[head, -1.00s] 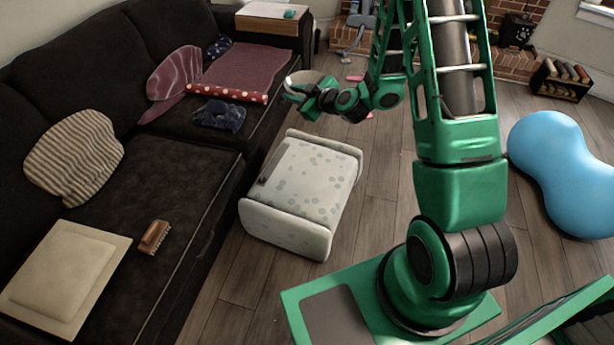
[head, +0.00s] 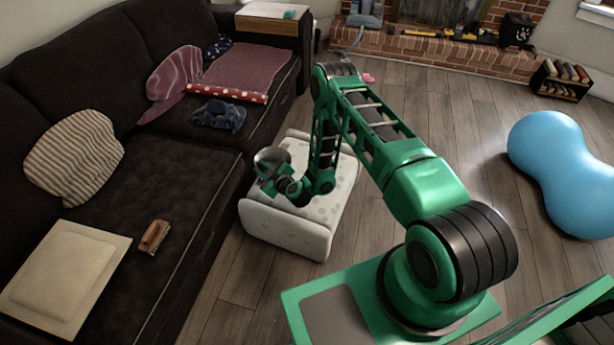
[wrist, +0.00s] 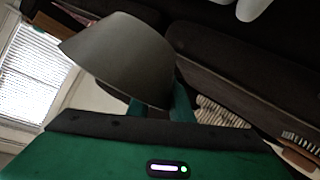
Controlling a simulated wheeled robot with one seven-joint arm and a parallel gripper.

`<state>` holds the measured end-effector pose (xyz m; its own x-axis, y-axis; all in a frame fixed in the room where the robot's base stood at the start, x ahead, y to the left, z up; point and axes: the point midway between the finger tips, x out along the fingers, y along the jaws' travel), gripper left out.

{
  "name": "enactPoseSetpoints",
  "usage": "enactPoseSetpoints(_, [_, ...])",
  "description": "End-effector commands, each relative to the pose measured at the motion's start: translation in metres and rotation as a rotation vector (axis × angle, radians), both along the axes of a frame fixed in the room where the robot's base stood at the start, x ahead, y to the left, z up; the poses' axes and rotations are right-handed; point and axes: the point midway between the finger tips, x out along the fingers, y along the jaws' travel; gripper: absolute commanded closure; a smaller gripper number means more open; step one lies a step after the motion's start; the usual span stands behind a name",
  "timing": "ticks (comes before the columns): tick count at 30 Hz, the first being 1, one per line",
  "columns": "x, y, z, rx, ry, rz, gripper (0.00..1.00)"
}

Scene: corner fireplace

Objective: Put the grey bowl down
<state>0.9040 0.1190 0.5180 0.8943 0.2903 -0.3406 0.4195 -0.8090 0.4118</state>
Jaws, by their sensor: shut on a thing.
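The grey bowl (head: 271,157) is held at the end of my arm, over the far left part of a pale spotted ottoman (head: 290,228). The wrist view shows the bowl (wrist: 125,58) large and tilted in front of my gripper. My gripper (head: 275,177) is shut on the bowl; its green fingers (wrist: 160,108) show partly behind the bowl's lower edge. The fingertips are mostly hidden by the bowl. I cannot tell whether the bowl touches the ottoman top.
A dark sofa (head: 115,190) runs along the left, with a striped cushion (head: 72,160), a brush (head: 154,237) and a dark cloth (head: 219,115). A blue peanut-shaped ball (head: 560,170) lies on the floor at right. The wooden floor (head: 440,110) between is mostly clear.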

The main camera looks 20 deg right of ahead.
Motion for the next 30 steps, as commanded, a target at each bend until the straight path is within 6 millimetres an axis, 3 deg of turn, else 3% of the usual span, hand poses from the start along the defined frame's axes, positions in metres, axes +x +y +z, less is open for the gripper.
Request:
enactPoseSetpoints(1, [-0.006, 0.006, -0.016, 0.003, 0.006, -0.009, 1.0])
enactPoseSetpoints(6, [-0.02, 0.016, -0.051, 0.002, 0.012, -0.035, 1.0])
enactPoseSetpoints(13, [-0.025, 0.013, -0.07, -0.002, 0.014, -0.052, 1.0])
enactPoseSetpoints(30, [0.003, -0.083, -0.13, 0.0, 0.014, -0.052, 1.0])
